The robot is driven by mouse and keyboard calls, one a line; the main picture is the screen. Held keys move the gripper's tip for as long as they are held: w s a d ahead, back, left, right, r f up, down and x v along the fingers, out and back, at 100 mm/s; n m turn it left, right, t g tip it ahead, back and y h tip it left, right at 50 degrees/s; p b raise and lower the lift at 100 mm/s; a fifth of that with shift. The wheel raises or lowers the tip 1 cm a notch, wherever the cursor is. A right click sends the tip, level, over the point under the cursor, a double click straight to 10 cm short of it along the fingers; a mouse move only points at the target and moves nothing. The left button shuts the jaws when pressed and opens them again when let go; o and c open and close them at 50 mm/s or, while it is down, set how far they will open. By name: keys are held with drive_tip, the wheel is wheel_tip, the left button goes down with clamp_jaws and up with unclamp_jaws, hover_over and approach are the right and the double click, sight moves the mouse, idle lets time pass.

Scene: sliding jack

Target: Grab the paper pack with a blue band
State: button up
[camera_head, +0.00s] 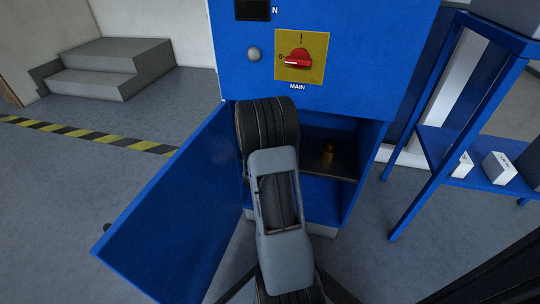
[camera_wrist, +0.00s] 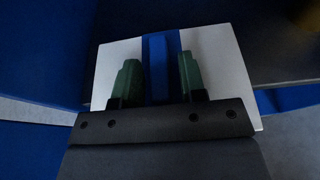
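The paper pack (camera_wrist: 216,62) is white with a blue band (camera_wrist: 160,52) down its middle, and it fills the centre of the wrist view. My gripper (camera_wrist: 157,68) is in front of it with its two green fingers apart, one on each side of the band. The pack's white face extends beyond both fingers. I cannot tell whether the fingertips touch it. In the head view my arm reaches into the open blue cabinet (camera_head: 345,30) and hides the pack and the gripper.
The cabinet door (camera_head: 165,215) stands open at the left. A dark shelf inside the cabinet holds a small brass-coloured object (camera_head: 328,152). A blue rack (camera_head: 432,140) at the right carries white boxes (camera_head: 499,168). Grey steps (camera_head: 110,65) stand at the back left. Floor at the left is clear.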

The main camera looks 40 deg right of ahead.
drive_tip(key=shift+o, duration=0.8)
drive_tip(key=p+v, duration=1.2)
drive_tip(key=v, duration=0.1)
drive_tip(key=shift+a+r+p, duration=0.25)
drive_tip(key=shift+p, duration=0.15)
drive_tip(key=shift+s, duration=0.2)
